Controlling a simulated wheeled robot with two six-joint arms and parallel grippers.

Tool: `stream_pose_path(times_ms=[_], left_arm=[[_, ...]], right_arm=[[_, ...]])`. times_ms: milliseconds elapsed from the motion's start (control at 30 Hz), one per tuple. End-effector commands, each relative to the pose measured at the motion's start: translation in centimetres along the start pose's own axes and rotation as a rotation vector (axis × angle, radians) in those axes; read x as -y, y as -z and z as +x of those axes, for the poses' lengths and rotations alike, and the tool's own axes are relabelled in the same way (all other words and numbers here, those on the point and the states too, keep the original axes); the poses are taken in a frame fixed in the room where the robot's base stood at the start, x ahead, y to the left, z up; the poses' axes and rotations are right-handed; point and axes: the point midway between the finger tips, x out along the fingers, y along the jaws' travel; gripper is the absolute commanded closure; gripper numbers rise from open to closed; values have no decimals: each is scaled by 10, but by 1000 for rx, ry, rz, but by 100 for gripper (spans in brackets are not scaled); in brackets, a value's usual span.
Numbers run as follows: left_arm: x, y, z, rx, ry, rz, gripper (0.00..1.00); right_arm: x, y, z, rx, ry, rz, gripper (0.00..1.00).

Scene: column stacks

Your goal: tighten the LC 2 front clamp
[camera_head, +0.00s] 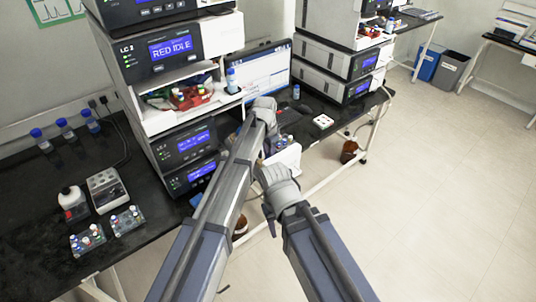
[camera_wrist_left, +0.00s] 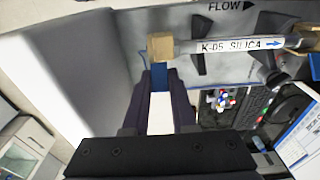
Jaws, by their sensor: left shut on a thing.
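The LC 2 stack (camera_head: 138,68) stands left of centre in the head view, its display reading "RED IDLE". My left gripper (camera_wrist_left: 160,82) is shut on a blue piece (camera_wrist_left: 160,74) just below that block. This piece appears to be the clamp; whether it is the front one I cannot tell. In the head view the left fingers are hidden. My right wrist (camera_head: 275,175) is lower, its fingers not clearly seen.
An open shelf holds a red rack of vials (camera_head: 190,97). A monitor (camera_head: 262,70) stands behind my left wrist. The floor (camera_head: 440,200) at right is clear.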

Motion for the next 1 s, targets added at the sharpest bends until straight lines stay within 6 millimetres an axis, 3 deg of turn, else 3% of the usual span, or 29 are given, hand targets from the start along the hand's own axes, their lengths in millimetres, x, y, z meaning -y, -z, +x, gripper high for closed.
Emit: stream_pose_path(times_ms=[300,800,833,1000], left_arm=[[-1,2,4,93,-2,1,100],[-2,2,4,106,-2,0,100],[-2,2,4,106,-2,0,73],[-1,2,4,105,-2,0,54]], right_arm=[[0,0,3,0,0,-1,50],[0,0,3,0,0,-1,50],[0,0,3,0,0,-1,50],[0,0,2,0,0,-1,50]])
